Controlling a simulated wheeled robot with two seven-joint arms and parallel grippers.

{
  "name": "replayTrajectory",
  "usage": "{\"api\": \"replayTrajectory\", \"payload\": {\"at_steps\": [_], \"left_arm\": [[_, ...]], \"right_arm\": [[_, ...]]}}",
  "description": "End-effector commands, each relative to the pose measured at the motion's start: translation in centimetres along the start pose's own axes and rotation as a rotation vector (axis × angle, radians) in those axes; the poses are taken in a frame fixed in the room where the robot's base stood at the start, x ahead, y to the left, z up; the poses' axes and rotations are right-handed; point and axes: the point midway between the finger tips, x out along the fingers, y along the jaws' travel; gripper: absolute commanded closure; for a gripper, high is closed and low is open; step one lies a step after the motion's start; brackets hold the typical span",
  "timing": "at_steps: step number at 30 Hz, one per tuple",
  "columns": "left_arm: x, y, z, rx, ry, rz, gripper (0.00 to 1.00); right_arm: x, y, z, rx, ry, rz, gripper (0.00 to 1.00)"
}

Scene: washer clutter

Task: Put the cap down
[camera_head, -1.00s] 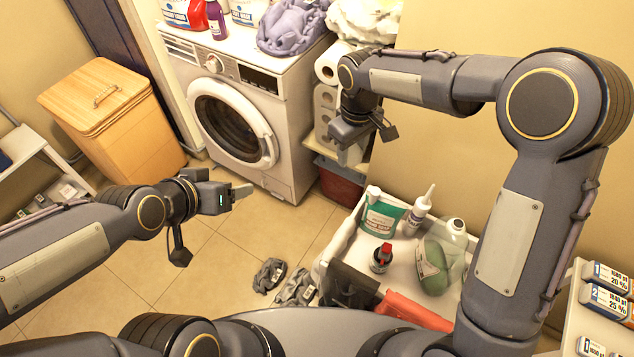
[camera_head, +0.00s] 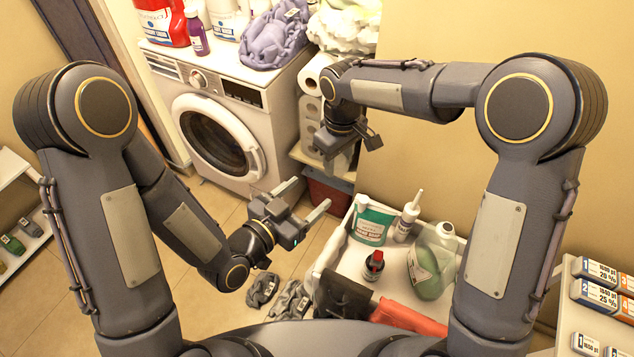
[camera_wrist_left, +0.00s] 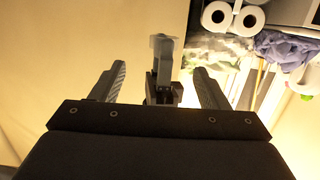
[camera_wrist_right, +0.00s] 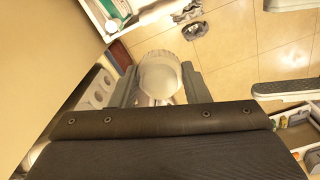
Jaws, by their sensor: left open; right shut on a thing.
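The cap (camera_wrist_right: 160,76) is pale and cup-shaped. In the right wrist view it sits between the two fingers of my right gripper (camera_wrist_right: 160,90), which is shut on it. In the head view my right gripper (camera_head: 336,150) hangs in the air near the paper rolls and shelf; the cap is hard to make out there. My left gripper (camera_head: 310,196) is open and empty, lower and in front of the washer, fingers pointing up and right. In the left wrist view, the cap (camera_wrist_left: 165,43) and right gripper show beyond the open left fingers (camera_wrist_left: 160,75).
A white crate (camera_head: 329,254) holds a green-labelled container (camera_head: 371,222), a nozzle bottle (camera_head: 407,218), a translucent bottle with green liquid (camera_head: 433,262) and a small red-topped bottle (camera_head: 374,265). The washer (camera_head: 220,125) carries bottles and purple cloth. Grey shoes (camera_head: 288,299) lie on the floor.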

Motion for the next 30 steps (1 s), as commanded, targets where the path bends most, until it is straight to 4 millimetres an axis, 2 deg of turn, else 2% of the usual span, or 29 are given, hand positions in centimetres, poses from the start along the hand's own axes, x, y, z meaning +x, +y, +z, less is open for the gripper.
{"api": "replayTrajectory", "payload": {"at_steps": [15,21,30], "left_arm": [[9.1,0.0,-0.1,0.0,0.001,0.0,0.31],[10.9,0.0,-0.1,0.0,0.001,0.0,0.31],[11.2,0.0,0.0,-0.001,-0.001,-0.001,0.31]], "right_arm": [[0.0,0.0,0.0,0.0,0.0,0.0,0.81],[0.0,0.0,0.0,0.0,0.0,0.0,0.81],[0.0,0.0,0.0,0.0,0.0,0.0,0.81]]}}
